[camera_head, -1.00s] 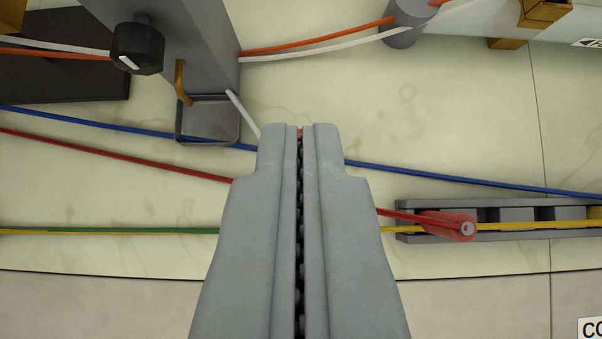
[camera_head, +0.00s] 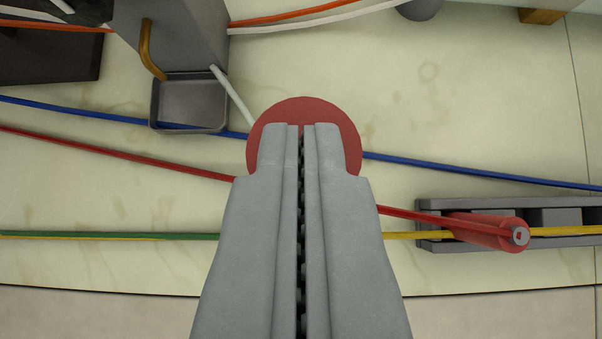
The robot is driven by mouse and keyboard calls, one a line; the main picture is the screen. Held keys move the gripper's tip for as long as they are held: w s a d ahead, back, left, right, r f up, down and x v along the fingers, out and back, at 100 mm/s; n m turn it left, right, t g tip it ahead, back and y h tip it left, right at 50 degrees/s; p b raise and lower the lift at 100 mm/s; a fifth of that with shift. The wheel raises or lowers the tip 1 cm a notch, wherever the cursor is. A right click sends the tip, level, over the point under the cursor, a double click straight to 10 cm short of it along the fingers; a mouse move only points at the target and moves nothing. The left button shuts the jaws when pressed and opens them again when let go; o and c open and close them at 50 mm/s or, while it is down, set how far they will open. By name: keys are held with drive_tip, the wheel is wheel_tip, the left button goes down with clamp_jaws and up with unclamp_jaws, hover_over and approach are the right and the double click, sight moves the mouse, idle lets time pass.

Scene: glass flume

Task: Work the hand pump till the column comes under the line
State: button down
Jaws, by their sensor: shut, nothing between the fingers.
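My gripper (camera_head: 300,132) is shut and empty, pointing up the picture in the middle of the view. A red round disc or knob (camera_head: 304,108) shows beyond the fingertips, which cover its middle and lower part. Whether they touch it, I cannot tell. A pale thin rod (camera_head: 234,96) runs from near the grey post (camera_head: 175,35) toward the disc; their joint is hidden. I cannot tell for certain whether the disc is the hand pump's knob. No liquid column or line mark can be made out.
A small grey tray (camera_head: 190,92) sits at the post's foot, with a brass spout (camera_head: 150,50) above it. Blue (camera_head: 480,174), red (camera_head: 120,151) and green-yellow (camera_head: 110,236) cables cross the surface. A red cylinder (camera_head: 490,233) lies over a grey slotted rail (camera_head: 430,216) at right.

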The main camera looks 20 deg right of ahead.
drive_tip(key=shift+f, duration=1.3)
wheel_tip(320, 180, up, 4)
drive_tip(key=shift+r, duration=0.15)
drive_tip(key=v, duration=1)
drive_tip(key=shift+r, duration=0.15)
idle(1.9)
wheel_tip(320, 180, up, 5)
drive_tip(key=shift+f, duration=0.15)
drive_tip(key=shift+w+f, duration=0.1)
